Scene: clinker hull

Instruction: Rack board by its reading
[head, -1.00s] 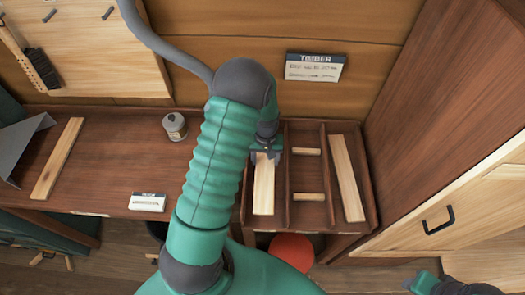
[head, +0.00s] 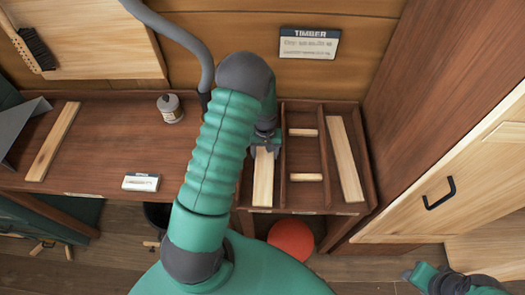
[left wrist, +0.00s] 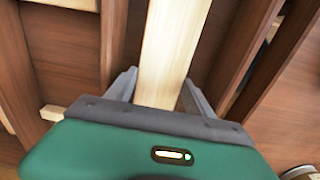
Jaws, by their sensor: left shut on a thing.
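A wooden rack (head: 322,206) with three long compartments stands right of centre. My left gripper (head: 265,148) is at the back of its left compartment, shut on a long pale board (head: 263,182). The board lies lengthwise within that compartment; I cannot tell whether it touches the floor. In the left wrist view my gripper's fingers (left wrist: 160,88) flank the board (left wrist: 172,45). The right compartment holds another long board (head: 345,160). The middle one has two short pale pieces across it. A TIMBER sign (head: 309,44) hangs above; its smaller lines are unreadable. My right gripper (head: 420,274) is low at right, apart from everything.
A third board (head: 53,142) lies on the bench (head: 110,150) at left, near a grey angled sheet (head: 20,125). A small can (head: 169,108) and a white label card (head: 141,182) are on the bench. A red round thing (head: 291,237) is below the rack. Drawers stand at right.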

